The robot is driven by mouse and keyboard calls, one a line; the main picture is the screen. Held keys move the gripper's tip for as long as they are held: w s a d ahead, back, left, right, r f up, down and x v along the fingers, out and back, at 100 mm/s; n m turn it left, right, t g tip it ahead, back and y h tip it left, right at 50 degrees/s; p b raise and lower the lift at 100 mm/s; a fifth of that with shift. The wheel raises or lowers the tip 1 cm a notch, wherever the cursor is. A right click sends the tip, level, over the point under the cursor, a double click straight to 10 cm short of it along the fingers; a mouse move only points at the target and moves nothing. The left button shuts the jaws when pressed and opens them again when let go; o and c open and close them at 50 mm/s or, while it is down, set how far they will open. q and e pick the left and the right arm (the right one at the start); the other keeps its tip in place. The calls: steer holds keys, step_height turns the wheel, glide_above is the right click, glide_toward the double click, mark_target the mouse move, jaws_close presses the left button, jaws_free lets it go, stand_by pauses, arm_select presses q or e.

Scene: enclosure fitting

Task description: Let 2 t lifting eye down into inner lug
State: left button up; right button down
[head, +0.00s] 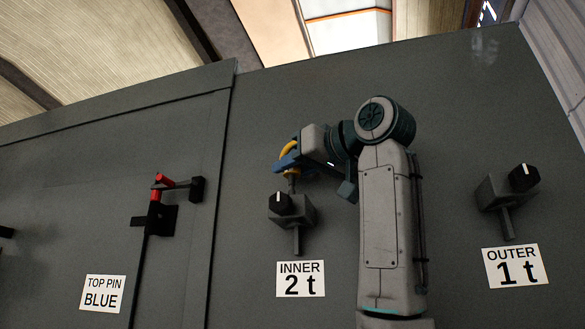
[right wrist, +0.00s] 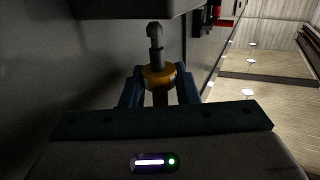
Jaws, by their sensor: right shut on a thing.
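My right gripper (head: 286,162) is shut on the yellow lifting eye (head: 290,148), above the inner lug (head: 297,212). The eye's stem (head: 292,182) points down towards the lug; I cannot tell whether its tip has entered. The lug is a grey block with a black knob (head: 280,204), above the label INNER 2 t (head: 300,279). In the right wrist view the blue fingers (right wrist: 159,90) grip the orange-yellow eye (right wrist: 158,75), and its grey stem (right wrist: 155,42) reaches towards a dark block (right wrist: 130,8). My left gripper is not in view.
An outer lug (head: 492,193) stands to the right, above the label OUTER 1 t (head: 515,267). A red-handled latch (head: 160,190) sits on the door at left, near the label TOP PIN BLUE (head: 103,294). The grey panel (head: 440,110) is otherwise flat.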

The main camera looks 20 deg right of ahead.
mark_target(294, 191)
steer(key=shift+f+b, duration=2.2)
steer(key=shift+f, duration=0.15)
steer(key=c, duration=1)
jaws_free()
steer(key=shift+c, duration=0.2)
steer(key=shift+s+d+f+b, duration=0.1)
steer(key=shift+s+d+b, duration=0.15)
steer(key=shift+s+b, duration=0.2)
steer(key=b+v, duration=0.4)
steer(key=v, duration=0.5)
steer(key=shift+s, duration=0.4)
steer(key=shift+d, duration=0.15)
